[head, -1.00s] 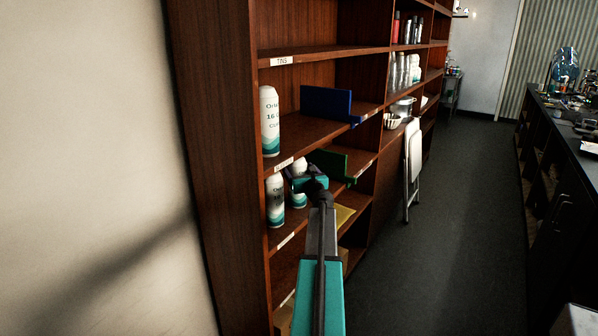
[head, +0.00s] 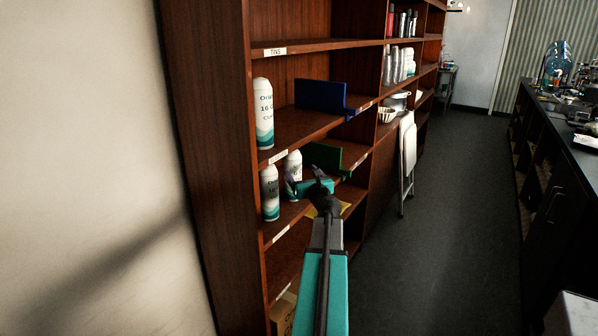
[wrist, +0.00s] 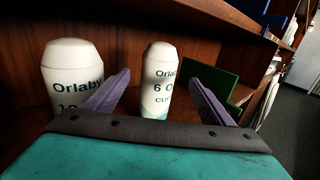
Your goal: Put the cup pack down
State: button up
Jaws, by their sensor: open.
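Two white cup packs with teal bases stand upright on the lower shelf: a left one (head: 270,192) and a right one (head: 293,166). In the wrist view the left pack (wrist: 72,75) reads "Orlaby", with its number partly hidden. Whether a finger touches a pack cannot be told. A third, taller pack (head: 263,113), marked 16, stands on the shelf above.
A green bracket (head: 323,157) stands right of the packs on their shelf, and a blue one (head: 322,96) on the shelf above. A folded white chair (head: 407,160) leans farther along the shelving. The aisle floor (head: 450,200) is clear; a dark counter (head: 560,170) runs along the right.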

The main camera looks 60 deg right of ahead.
jog(key=shift+v, duration=1.5)
